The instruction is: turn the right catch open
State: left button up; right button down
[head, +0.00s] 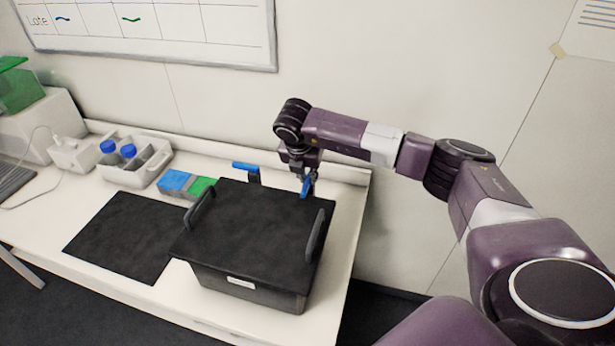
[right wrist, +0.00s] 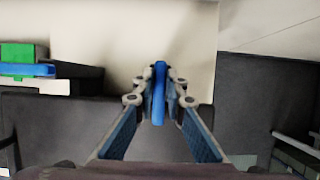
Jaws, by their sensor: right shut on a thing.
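A black lidded box (head: 258,225) stands at the right end of the white bench, with an upright handle at each side of its lid. The right catch (head: 306,185) is a blue lever at the back right edge of the box. My right gripper (head: 308,178) is over that edge and shut on the right catch; in the right wrist view the blue lever (right wrist: 159,95) stands between the fingertips. The lever points toward the front of the box in the head view. The left catch (head: 246,167), also blue, lies sideways at the back edge. My left gripper is not in view.
A black mat (head: 125,236) lies left of the box. Blue and green blocks (head: 175,181) sit behind it, near a white carrier (head: 134,165) with blue-capped bottles. A wall with a whiteboard (head: 150,30) is close behind the bench.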

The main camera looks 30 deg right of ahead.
jog(key=shift+f+n+b, duration=0.15)
jog(key=shift+n+b, duration=0.25)
jog(key=shift+b, duration=0.15)
jog(key=n+b, duration=0.2)
jog(key=n+t+y+b, duration=0.1)
jog(key=b, duration=0.2)
jog(key=n+y+b, duration=0.1)
jog(key=n+b, duration=0.1)
jog(key=shift+s+d+f+n+t, duration=0.1)
jog(key=shift+s+d+n+t, duration=0.05)
jog(key=shift+d+n+t, duration=0.2)
jog(key=shift+d+n+y+b, duration=0.1)
jog(key=shift+n+y+b, duration=0.3)
jog(key=shift+n+b, duration=0.45)
jog(key=shift+d+n+y+b, duration=0.1)
jog(key=shift+n+y+b, duration=0.3)
jog(key=shift+n, duration=0.5)
jog(key=n, duration=0.1)
jog(key=n+y+b, duration=0.1)
jog(key=shift+d+r+n, duration=0.1)
jog(key=shift+r+n, duration=0.2)
jog(key=shift+n, duration=0.1)
jog(key=n, duration=0.2)
jog(key=n+g+y, duration=0.1)
jog(key=n, duration=0.1)
jog(key=shift+d+n+y, duration=0.2)
jog(key=shift+n+y, duration=0.1)
jog(key=shift+n, duration=0.1)
jog(key=shift+p, duration=0.3)
